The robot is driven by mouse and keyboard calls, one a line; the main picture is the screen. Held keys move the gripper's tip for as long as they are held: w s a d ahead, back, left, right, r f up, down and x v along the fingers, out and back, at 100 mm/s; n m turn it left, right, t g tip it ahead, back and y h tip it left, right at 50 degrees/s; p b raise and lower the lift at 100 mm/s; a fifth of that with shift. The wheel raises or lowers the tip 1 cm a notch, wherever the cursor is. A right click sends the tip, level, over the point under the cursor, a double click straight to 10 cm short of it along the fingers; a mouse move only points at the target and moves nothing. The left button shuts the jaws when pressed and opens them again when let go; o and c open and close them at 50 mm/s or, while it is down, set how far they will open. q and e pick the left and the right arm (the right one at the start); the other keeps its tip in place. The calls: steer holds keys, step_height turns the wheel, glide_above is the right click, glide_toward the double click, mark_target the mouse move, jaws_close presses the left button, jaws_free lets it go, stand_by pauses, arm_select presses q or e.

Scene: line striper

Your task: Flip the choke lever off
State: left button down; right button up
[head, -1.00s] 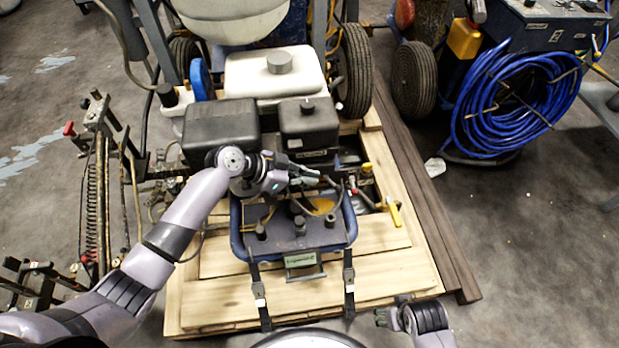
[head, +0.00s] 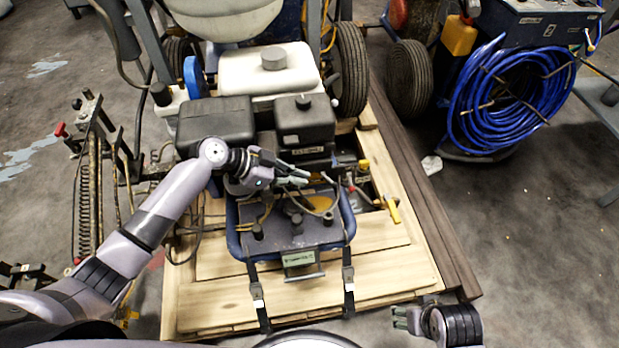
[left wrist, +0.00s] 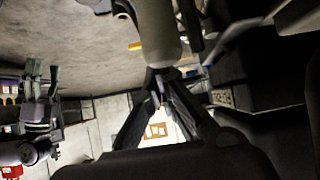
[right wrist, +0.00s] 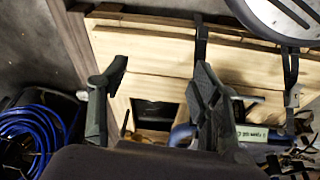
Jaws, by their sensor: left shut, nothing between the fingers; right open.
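The striper's engine carries a black air-cleaner box (head: 215,124), a smaller black box (head: 305,121) and a white tank (head: 270,78). I cannot single out the choke lever with certainty; the small controls below the black boxes are partly hidden by my left gripper. My left gripper (head: 300,175) is shut and empty, over the engine's front just below the smaller black box. In the left wrist view its fingertips (left wrist: 158,82) meet near a dark rounded part. My right gripper (head: 397,318) is open and empty near the pallet's front right corner; its spread fingers (right wrist: 160,78) show in the right wrist view.
A red-tipped control (head: 350,187) and a yellow handle (head: 393,209) sit right of my left gripper. A blue tubular frame (head: 236,243) crosses the front above the wooden pallet (head: 205,302). A blue hose coil (head: 510,98) stands at right.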

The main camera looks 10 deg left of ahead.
arm_select(q)
steer(key=shift+s+a, duration=0.2)
steer(key=shift+a, duration=0.5)
arm_select(e)
steer(key=shift+v, duration=0.95)
steer(key=shift+d, duration=0.15)
arm_select(q)
steer(key=s+v, duration=0.1)
steer(key=v, duration=1.2)
steer(key=shift+f, duration=0.35)
arm_select(e)
steer(key=shift+x, duration=0.85)
arm_select(q)
steer(key=shift+a, duration=0.1)
